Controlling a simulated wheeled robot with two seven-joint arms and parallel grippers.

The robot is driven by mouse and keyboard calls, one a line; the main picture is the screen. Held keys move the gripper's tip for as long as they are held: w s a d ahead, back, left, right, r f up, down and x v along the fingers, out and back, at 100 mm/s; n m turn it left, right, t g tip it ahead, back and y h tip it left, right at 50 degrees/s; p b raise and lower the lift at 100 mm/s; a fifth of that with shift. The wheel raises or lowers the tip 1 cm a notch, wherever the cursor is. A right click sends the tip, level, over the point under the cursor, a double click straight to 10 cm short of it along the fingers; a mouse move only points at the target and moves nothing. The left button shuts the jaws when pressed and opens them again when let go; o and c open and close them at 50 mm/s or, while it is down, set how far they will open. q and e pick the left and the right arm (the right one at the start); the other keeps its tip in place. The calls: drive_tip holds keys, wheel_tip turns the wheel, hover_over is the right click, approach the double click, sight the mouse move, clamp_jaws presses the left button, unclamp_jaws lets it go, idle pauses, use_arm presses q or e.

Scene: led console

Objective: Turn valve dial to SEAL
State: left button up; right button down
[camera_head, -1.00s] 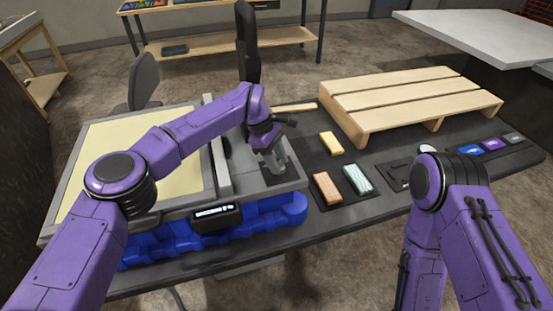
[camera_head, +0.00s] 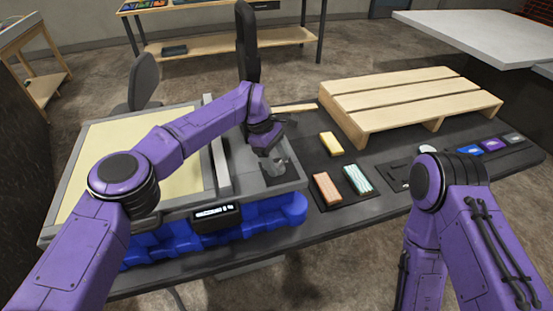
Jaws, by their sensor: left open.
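My left gripper (camera_head: 274,166) is open and points down over the dark recessed panel (camera_head: 285,181) at the right end of the grey console (camera_head: 240,188). No valve dial or SEAL mark can be made out; the gripper and wrist cover much of that panel. I cannot tell whether the fingers touch anything. A small display (camera_head: 216,214) with lit white characters sits on the console's front edge, too small to read. My right arm's upper links show at the lower right, but its gripper is out of view.
Right of the console lie a yellow block (camera_head: 329,141), an orange block (camera_head: 327,188) and a green striped block (camera_head: 358,179) on dark mats. A wooden pallet (camera_head: 410,98) stands behind them. Blue bins (camera_head: 255,223) sit under the console's front. A cream panel (camera_head: 130,155) fills its left.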

use_arm(q)
drive_tip(key=p+v, duration=0.7)
drive_tip(key=v, duration=0.3)
drive_tip(key=shift+r, duration=0.3)
drive_tip(key=shift+s+a, duration=0.1)
drive_tip(key=shift+a, duration=0.1)
